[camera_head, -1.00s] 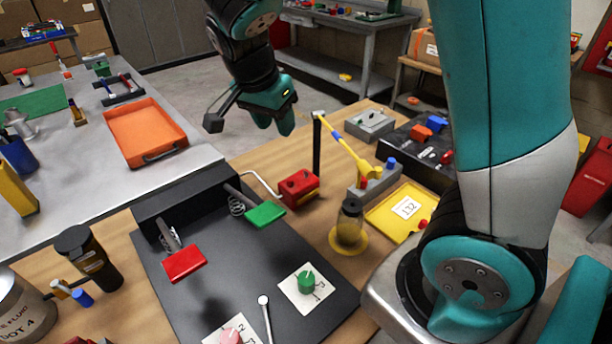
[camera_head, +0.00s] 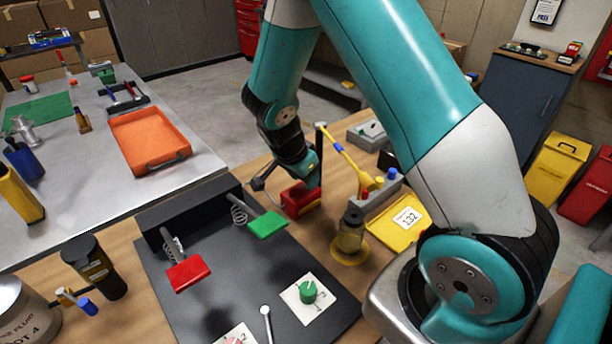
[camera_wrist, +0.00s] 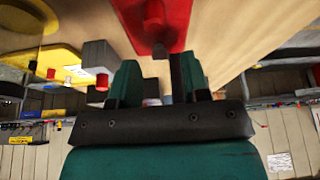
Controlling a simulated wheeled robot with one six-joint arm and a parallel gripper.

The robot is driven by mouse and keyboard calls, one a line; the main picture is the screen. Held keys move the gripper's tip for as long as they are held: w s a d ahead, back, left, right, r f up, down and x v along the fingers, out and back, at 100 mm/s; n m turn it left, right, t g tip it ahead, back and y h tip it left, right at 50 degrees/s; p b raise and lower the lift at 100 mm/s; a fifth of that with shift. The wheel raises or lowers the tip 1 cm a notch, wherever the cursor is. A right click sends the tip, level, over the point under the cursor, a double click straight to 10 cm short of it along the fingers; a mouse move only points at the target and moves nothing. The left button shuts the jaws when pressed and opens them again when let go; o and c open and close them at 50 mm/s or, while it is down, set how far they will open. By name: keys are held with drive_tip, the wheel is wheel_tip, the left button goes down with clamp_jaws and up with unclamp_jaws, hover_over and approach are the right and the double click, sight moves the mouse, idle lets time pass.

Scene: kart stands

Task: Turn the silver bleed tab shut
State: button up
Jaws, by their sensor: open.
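My gripper (camera_head: 304,178) is low over the bench, right at the red block (camera_head: 302,203) and partly covering it in the head view. I cannot make out the silver bleed tab for certain in either view. A thin grey piece beside the block's left is hard to tell from my wrist parts.
Right of the block stand a yellow-handled lever (camera_head: 345,152), an amber jar (camera_head: 350,238) and a yellow tray (camera_head: 388,230). In front, a black board (camera_head: 210,310) carries red (camera_head: 188,273) and green (camera_head: 268,224) pedals, a green knob (camera_head: 308,291) and a silver rod (camera_head: 266,322).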

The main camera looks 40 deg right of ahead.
drive_tip(key=shift+d+f, duration=0.25)
drive_tip(key=shift+f, duration=0.35)
clamp_jaws()
drive_tip(key=shift+w+f+m+b, duration=0.1)
drive_tip(key=shift+m+b, duration=0.3)
drive_tip(key=shift+m, duration=0.1)
drive_tip(key=shift+g, duration=0.3)
unclamp_jaws()
drive_tip(key=shift+r, duration=0.2)
